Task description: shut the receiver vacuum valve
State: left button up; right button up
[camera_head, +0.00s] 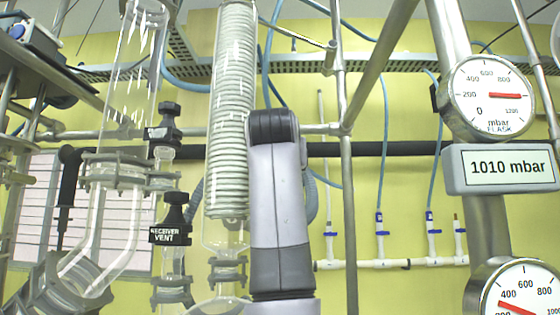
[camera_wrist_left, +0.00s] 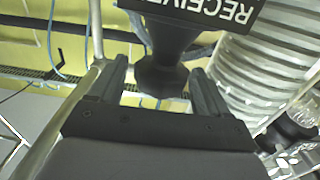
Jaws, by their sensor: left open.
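In the left wrist view my left gripper (camera_wrist_left: 158,70) is open. A black flared valve knob (camera_wrist_left: 162,80) lies between its two fingers, with a visible gap on the left side and a smaller one on the right. A black label (camera_wrist_left: 228,10) beside the knob reads "RECEIVE", upside down and cut off, so I cannot tell which receiver valve it is. In the head view a black valve knob (camera_head: 175,198) has the label "RECEIVER VENT" (camera_head: 170,235). Another black knob (camera_head: 169,108) sits above it; its label is too small to read.
A coiled glass condenser (camera_head: 231,110) stands right of the valves; its ribbed column (camera_wrist_left: 275,65) is close to my right finger in the wrist view. A clamped glass tube (camera_head: 125,200) stands to the left. The flask gauge (camera_head: 492,96) has a display (camera_head: 507,168) reading 1010 mbar.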

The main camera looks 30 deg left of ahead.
pick_arm(q)
jog(key=c, duration=0.9)
jog(key=shift+c, duration=0.2)
jog(key=shift+f+m+h, duration=0.1)
jog(key=shift+m+h, duration=0.2)
jog(key=shift+h, duration=0.1)
jog(key=m+t+h+b, duration=0.1)
jog(key=m+t+h, duration=0.1)
jog(key=h, duration=0.1)
jog(key=shift+a, duration=0.1)
jog(key=shift+m+t+h, duration=0.3)
jog(key=shift+m+h, duration=1.4)
jog(key=shift+h, duration=0.8)
jog(key=shift+w, duration=0.1)
jog(key=o, duration=0.9)
jog(key=shift+o, duration=0.2)
